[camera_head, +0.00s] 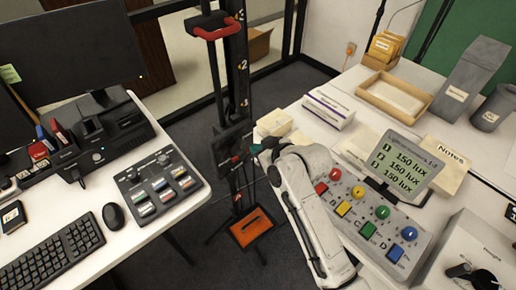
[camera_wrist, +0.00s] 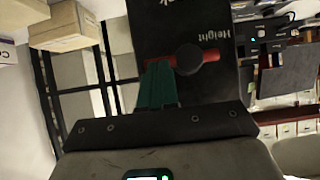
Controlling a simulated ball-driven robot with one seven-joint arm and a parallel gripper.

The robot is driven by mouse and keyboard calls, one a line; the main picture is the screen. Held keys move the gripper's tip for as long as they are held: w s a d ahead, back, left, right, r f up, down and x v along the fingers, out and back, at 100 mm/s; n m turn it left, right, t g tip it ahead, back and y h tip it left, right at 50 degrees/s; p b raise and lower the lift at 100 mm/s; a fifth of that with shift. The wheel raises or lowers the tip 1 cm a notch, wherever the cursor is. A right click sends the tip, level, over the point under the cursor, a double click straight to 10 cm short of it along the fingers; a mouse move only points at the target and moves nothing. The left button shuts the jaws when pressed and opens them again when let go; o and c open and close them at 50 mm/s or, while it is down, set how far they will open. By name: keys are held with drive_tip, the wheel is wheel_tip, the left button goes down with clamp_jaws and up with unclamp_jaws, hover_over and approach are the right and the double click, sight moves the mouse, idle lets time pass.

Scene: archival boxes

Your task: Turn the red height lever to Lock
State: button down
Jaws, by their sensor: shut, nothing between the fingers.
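The red height lever (camera_wrist: 210,56) lies nearly level across a dark round hub on a black plate (camera_wrist: 150,30) in the wrist view. The word "Height" is printed beside it, and another label near the top edge is cut off. My gripper (camera_wrist: 158,66) has green fingers, which are shut and empty. Their tips are at the left part of the lever and overlap it in view; I cannot tell whether they touch. In the head view my gripper (camera_head: 262,154) is by the dark stand; the lever is not clearly seen there.
The stand's upright (camera_head: 238,65) carries a red handle (camera_head: 212,30) high up. A left desk holds a control panel (camera_head: 158,188). A right table holds a lux display (camera_head: 408,162), a button panel (camera_head: 370,222) and boxes (camera_head: 328,108). An orange tray (camera_head: 250,228) sits low between them.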

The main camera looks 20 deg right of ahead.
drive_tip(key=shift+w+d+f+m+y, duration=0.15)
drive_tip(key=shift+f+m+y, duration=0.15)
drive_tip(key=shift+m+y, duration=0.25)
idle(0.5)
drive_tip(key=f+m+y+b, duration=0.1)
drive_tip(key=m+y+b, duration=0.1)
drive_tip(key=f+m+y+b, duration=0.2)
drive_tip(key=m+y, duration=0.1)
drive_tip(key=a+f+m+y+b, duration=0.1)
drive_tip(key=m+y+b, duration=0.1)
drive_tip(key=m+y, duration=0.1)
drive_tip(key=shift+s+f+y, duration=0.2)
drive_tip(key=shift+f+y, duration=0.05)
drive_tip(key=shift+f, duration=0.05)
idle(0.5)
drive_tip(key=shift+d, duration=0.1)
